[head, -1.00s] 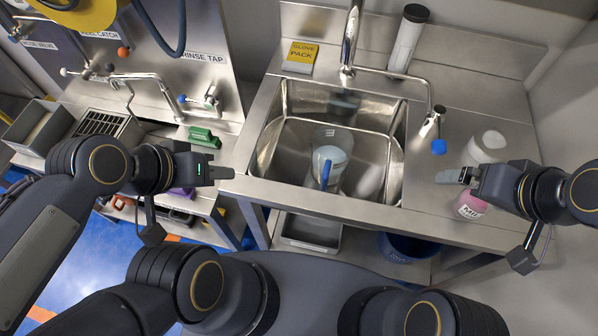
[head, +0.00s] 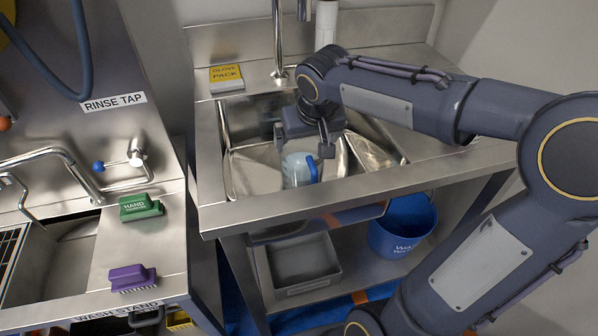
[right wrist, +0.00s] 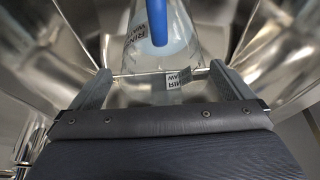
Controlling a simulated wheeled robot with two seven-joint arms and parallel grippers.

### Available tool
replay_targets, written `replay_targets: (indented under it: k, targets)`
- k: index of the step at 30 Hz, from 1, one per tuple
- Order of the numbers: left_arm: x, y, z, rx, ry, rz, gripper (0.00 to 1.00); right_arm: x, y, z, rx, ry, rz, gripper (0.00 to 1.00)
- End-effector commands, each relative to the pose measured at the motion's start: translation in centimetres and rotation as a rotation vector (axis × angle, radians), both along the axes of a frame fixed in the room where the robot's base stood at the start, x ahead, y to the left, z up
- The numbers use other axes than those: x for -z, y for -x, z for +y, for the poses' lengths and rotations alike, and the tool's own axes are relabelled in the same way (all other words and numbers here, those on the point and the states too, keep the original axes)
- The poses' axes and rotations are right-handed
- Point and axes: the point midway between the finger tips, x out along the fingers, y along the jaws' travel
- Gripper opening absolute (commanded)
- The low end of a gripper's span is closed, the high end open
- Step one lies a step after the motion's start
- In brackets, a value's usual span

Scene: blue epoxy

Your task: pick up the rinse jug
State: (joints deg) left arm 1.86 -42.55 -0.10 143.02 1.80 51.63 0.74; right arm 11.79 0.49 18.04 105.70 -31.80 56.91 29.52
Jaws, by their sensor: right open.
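The rinse jug (head: 297,172) is a clear jug with a blue handle, standing in the steel sink (head: 240,172). My right gripper (right wrist: 162,78) is in the sink, close to the jug. In the right wrist view it is open, with one finger to each side of the jug's lower part, and the jug (right wrist: 180,35) shows its blue handle and printed labels. I cannot tell whether the fingers touch the jug. My left gripper is not in view.
The sink walls enclose the jug closely. A blue bucket (head: 402,225) and a grey tray (head: 303,262) are below. Green (head: 141,207) and purple (head: 132,278) brushes lie on the left stand.

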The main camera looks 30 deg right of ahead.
Motion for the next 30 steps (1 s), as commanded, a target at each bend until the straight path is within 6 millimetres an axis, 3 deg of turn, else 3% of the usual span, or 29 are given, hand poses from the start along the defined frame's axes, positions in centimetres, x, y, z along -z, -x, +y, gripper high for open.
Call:
replay_targets:
  k: [9, 17, 30]
  targets:
    - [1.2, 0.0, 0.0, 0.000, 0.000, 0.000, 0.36, 4.1, -1.7, -0.1, -0.001, 0.000, 0.003, 1.00]
    - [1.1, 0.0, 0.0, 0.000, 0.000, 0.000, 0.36, 4.3, -1.9, -0.1, 0.000, -0.001, -0.001, 1.00]
    - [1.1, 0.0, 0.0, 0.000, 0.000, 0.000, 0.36, 4.3, -1.9, -0.1, -0.001, 0.000, 0.000, 0.42]
